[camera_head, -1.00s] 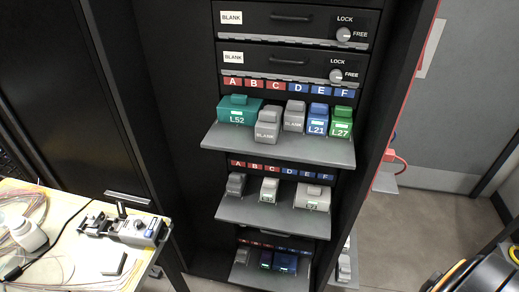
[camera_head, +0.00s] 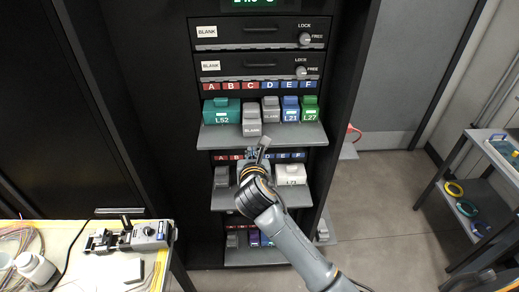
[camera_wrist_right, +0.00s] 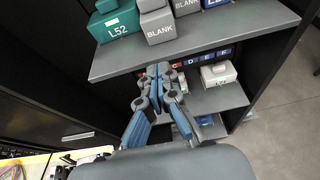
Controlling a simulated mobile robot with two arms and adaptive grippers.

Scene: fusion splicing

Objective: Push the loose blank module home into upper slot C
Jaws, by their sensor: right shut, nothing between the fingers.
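The loose blank module (camera_head: 251,126) is a grey block under label C on the upper shelf (camera_head: 225,136). It juts farther forward than its neighbours. In the right wrist view the blank module (camera_wrist_right: 160,31) is near the shelf's front edge (camera_wrist_right: 112,70). My right gripper (camera_head: 262,146) is shut and empty. It shows just below and in front of that shelf, apart from the module. In the right wrist view the closed fingertips (camera_wrist_right: 158,69) appear below the module. My left gripper is out of view.
A teal L52 module (camera_head: 221,113) stands left of the loose blank. Another grey blank (camera_head: 270,113), a blue module (camera_head: 290,112) and a green L27 module (camera_head: 309,112) stand right. A lower shelf holds a white module (camera_head: 290,176). A worktable (camera_head: 75,275) is at lower left.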

